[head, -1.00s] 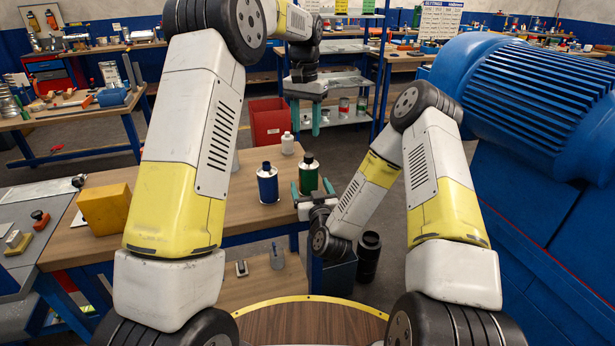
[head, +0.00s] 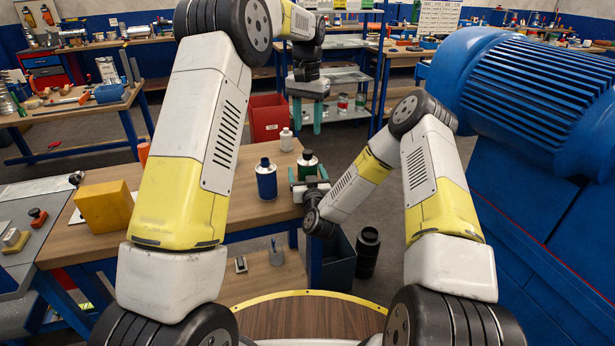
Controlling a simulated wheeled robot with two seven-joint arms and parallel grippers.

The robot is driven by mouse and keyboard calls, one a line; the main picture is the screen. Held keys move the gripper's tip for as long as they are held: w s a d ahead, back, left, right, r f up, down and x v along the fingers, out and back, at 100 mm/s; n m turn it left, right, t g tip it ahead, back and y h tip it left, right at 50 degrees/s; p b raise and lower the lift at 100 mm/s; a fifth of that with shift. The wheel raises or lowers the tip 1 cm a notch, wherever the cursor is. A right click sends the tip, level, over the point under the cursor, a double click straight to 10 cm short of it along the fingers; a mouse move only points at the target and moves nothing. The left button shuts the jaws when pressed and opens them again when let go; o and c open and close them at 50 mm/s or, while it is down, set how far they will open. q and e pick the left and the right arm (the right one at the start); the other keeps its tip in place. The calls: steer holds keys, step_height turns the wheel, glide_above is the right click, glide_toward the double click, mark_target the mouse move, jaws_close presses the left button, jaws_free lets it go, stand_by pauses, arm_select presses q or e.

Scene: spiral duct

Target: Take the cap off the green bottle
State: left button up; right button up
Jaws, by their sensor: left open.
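The green bottle (head: 308,167) stands upright at the right end of the wooden bench, with its dark cap (head: 307,154) on top. My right gripper (head: 309,179) is low at the bottle, with its teal fingers on either side of it. Whether those fingers touch the bottle is too small to tell, and the bottle's lower part is hidden by the gripper. My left gripper (head: 307,122) hangs fingers down, open and empty, above and beyond the bottle in the picture, apart from the cap.
A blue bottle (head: 266,182) with a dark cap stands just left of the green one. A white bottle (head: 286,140) stands behind them. A yellow block (head: 105,206) is at the bench's left. A red bin (head: 269,117) is behind the bench. A large blue motor (head: 530,100) fills the right.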

mark_target(307, 151)
jaws_close()
stand_by(0.3)
arm_select(q)
steer(key=m, duration=0.6)
steer(key=shift+s+f+m, duration=0.1)
steer(key=shift+f+m, duration=0.1)
steer(key=shift+m, duration=0.1)
steer(key=m, duration=0.4)
steer(key=shift+m, duration=0.4)
steer(key=m, duration=1.1)
steer(key=shift+r, duration=0.15)
steer(key=shift+f, duration=3.95)
